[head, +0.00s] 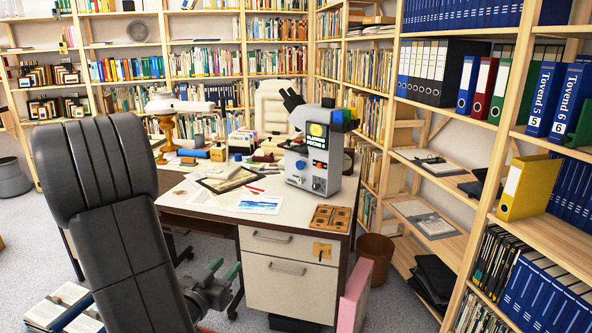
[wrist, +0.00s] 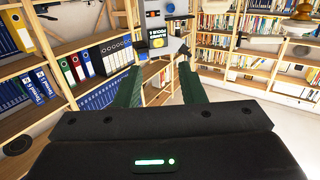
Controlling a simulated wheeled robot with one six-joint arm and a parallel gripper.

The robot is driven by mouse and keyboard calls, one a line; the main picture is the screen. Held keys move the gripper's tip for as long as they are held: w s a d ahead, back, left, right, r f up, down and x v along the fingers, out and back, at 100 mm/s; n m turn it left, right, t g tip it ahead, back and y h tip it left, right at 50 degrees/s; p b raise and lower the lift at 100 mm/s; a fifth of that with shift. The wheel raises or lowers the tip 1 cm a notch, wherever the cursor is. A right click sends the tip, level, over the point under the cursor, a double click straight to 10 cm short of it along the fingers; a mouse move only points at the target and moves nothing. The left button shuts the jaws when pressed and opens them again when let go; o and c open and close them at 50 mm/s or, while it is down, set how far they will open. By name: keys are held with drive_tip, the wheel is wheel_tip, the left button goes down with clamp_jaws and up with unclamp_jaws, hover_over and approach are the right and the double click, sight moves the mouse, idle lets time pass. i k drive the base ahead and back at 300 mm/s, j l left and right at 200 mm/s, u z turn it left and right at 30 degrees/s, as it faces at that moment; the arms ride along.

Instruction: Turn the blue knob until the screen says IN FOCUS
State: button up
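A grey microscope-like device (head: 312,155) stands upright on the desk's right part. Its dark screen (head: 317,143) seems to read BLURRED, with a FOCUS line below whose last character is unclear. A small blue knob (head: 301,165) is on its front under the screen, beside a red one (head: 318,168). My gripper (head: 226,266) is low in front of the desk, left of the drawers and apart from the device. In the wrist view, its two green fingers (wrist: 160,68) are spread and empty. The device (wrist: 152,20) shows there upside down beyond the fingertips, cut off at the top.
A wooden plate with square recesses (head: 330,217) lies on the desk before the device. A framed print (head: 228,179) and papers lie left of it. A black chair (head: 110,210) stands at left front. Binder shelves (head: 470,160) line the right; a brown bin (head: 376,252) stands beside the desk.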

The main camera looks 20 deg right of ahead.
sight(300, 165)
drive_tip(key=i+l+z, duration=0.1)
drive_tip(key=i+l, duration=0.15)
drive_tip(key=i, duration=0.2)
drive_tip(key=i+l, duration=0.25)
drive_tip(key=i, duration=0.15)
drive_tip(key=i+l+z, duration=0.15)
drive_tip(key=i, duration=0.3)
drive_tip(key=i+l, duration=0.2)
drive_tip(key=i, duration=0.25)
drive_tip(key=l+z, duration=0.05)
